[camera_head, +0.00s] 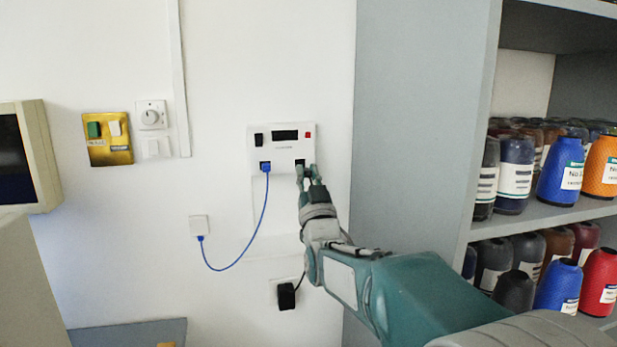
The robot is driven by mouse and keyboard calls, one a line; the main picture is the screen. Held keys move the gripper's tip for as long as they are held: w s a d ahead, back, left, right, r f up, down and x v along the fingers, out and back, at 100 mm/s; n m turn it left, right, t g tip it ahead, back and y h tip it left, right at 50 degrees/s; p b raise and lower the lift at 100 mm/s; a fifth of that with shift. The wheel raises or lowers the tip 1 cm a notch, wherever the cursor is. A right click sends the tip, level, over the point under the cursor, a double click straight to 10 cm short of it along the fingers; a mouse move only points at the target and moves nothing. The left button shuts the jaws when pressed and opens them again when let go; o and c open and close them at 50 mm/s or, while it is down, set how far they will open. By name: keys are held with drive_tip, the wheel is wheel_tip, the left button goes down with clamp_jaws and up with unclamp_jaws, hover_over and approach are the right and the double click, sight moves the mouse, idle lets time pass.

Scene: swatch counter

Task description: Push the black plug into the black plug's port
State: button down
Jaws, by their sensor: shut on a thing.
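The white wall panel (282,148) has a dark display and two sockets along its lower edge. My gripper (308,172) is at the panel's lower right, its fingers pointing up at the right-hand socket. It is shut on the black plug (300,162), which shows as a small dark patch at the fingertips. Plug and port merge into one dark shape, so I cannot tell whether the plug is inside the port or just in front of it. A black box (286,296) is low on the wall; its black cable runs up behind my arm, mostly hidden.
A blue plug (265,167) sits in the left socket; its blue cable (250,240) loops down to a small white wall box (199,226). A grey shelf (540,216) with several thread cones stands at right. A yellow switch plate (108,150) and a dial (151,115) are at left.

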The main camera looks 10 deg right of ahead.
drive_tip(key=shift+w, duration=2.05)
drive_tip(key=shift+w+r, duration=0.1)
drive_tip(key=shift+w, duration=0.4)
idle(0.7)
drive_tip(key=c, duration=0.5)
unclamp_jaws()
approach(300, 156)
drive_tip(key=v, duration=0.5)
